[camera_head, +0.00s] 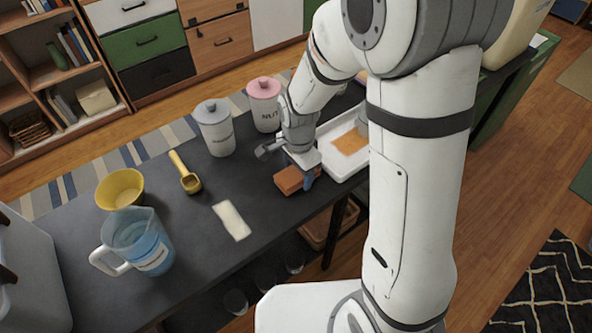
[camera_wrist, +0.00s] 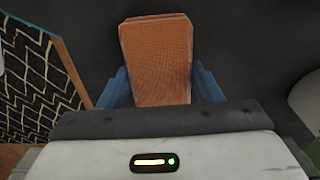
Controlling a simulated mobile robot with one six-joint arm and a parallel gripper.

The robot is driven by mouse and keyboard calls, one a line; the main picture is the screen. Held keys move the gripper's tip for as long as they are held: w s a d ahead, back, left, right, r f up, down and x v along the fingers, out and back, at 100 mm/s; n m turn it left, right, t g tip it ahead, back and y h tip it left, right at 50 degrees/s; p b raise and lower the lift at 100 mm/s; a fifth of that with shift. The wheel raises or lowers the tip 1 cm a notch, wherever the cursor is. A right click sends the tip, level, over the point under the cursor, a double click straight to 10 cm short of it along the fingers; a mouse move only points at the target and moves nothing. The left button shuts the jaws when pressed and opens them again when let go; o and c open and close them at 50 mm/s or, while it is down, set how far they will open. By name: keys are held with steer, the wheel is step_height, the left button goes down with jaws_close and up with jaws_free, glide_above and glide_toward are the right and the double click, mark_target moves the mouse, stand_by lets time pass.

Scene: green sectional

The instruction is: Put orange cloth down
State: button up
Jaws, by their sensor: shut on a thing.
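The orange cloth (camera_head: 289,180) is a folded, brick-like block at the right part of the dark table (camera_head: 204,249). My gripper (camera_head: 299,178) is shut on it, with a blue finger showing on its near side. In the wrist view the cloth (camera_wrist: 157,60) stands out between the two blue fingers of my gripper (camera_wrist: 162,88), over the dark table top. I cannot tell whether the cloth touches the table or is held just above it.
A white tray (camera_head: 326,160) with an orange patch lies right of the gripper. A grey-lidded canister (camera_head: 215,133) and a pink-lidded canister (camera_head: 264,108) stand behind. A pale cloth (camera_head: 231,220), yellow scoop (camera_head: 187,178), yellow bowl (camera_head: 120,190) and blue jug (camera_head: 139,243) are left. Bare table lies between.

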mark_target(298, 172)
steer(key=shift+s+f+b, duration=0.3)
steer(key=shift+f+b, duration=0.05)
steer(key=shift+f, duration=0.2)
steer(key=o, duration=1.1)
steer(key=shift+s+f, duration=0.1)
steer(key=shift+f, duration=0.05)
step_height(298, 172, up, 14)
steer(key=p, duration=0.3)
steer(key=s+d+r+n+t, duration=0.2)
steer(key=s+d+r+n, duration=0.3)
steer(key=s+d+n, duration=0.6)
steer(key=shift+s+d+r, duration=0.25)
steer(key=shift+d, duration=0.05)
steer(key=shift+r, duration=0.1)
